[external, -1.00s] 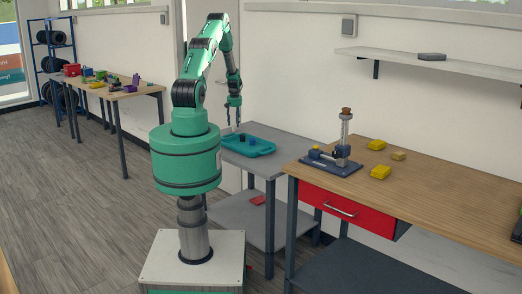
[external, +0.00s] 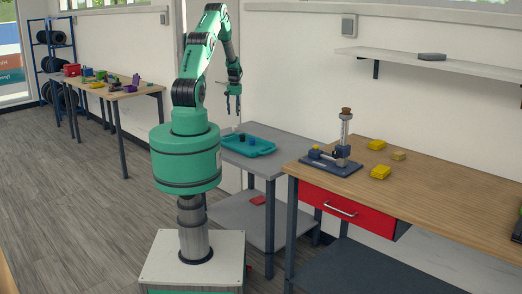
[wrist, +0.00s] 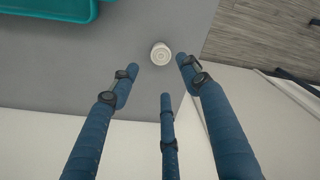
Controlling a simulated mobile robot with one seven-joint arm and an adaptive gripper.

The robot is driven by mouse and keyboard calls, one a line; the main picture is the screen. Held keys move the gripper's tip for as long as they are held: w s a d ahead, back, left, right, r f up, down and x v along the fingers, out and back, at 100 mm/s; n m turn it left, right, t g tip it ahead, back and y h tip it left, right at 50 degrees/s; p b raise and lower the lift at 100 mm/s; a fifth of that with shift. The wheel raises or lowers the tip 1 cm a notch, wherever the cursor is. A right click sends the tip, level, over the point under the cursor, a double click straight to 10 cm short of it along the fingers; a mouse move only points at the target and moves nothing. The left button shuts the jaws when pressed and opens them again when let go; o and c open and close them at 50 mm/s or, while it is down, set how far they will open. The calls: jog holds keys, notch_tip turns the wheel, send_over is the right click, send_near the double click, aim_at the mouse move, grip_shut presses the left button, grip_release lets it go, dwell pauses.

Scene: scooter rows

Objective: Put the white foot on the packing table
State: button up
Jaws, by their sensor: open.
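The white foot (wrist: 160,54) is a small round white piece on the grey table (wrist: 150,90), near its edge in the wrist view. My gripper (wrist: 161,75) is open above it, its blue fingers spread and empty. The foot shows between the two outer fingertips, and I see no contact. In the external view my gripper (external: 233,112) hangs over the back left part of the grey table (external: 280,133); I cannot make out the foot there. Nothing marks which table is the packing table.
A teal tray (external: 262,148) with dark pieces is on the grey table. A wooden bench (external: 440,190) at right holds a small press (external: 340,155) and yellow blocks (external: 380,172). Another wooden table (external: 135,93) with several coloured items stands at far left.

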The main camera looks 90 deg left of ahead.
dwell(0.8)
jog(key=w+d+r+m+t+y, duration=0.1)
jog(key=w+d+r+m, duration=0.5)
jog(key=w+d+r, duration=1.8)
jog(key=w+d+r+m+t, duration=0.1)
jog(key=w+d+r, duration=0.2)
jog(key=d+r, duration=0.25)
jog(key=w+d+r+m, duration=0.2)
jog(key=w+d+r, duration=0.15)
jog(key=d, duration=0.25)
jog(key=s+d+r+m+t, duration=0.15)
jog(key=d+r, duration=0.35)
jog(key=d, duration=0.6)
jog(key=s+d+r+m+t, duration=0.1)
jog(key=d+r+m, duration=0.3)
jog(key=d, duration=0.8)
jog(key=s+d+r+m+h, duration=0.1)
jog(key=s+d+m, duration=0.1)
jog(key=s+d, duration=0.5)
jog(key=s+d+r+m+t+h, duration=0.1)
jog(key=s+d+m, duration=0.2)
jog(key=s+d, duration=0.4)
jog(key=d, duration=0.5)
jog(key=shift+d+r, duration=0.3)
jog(key=shift+r, duration=0.1)
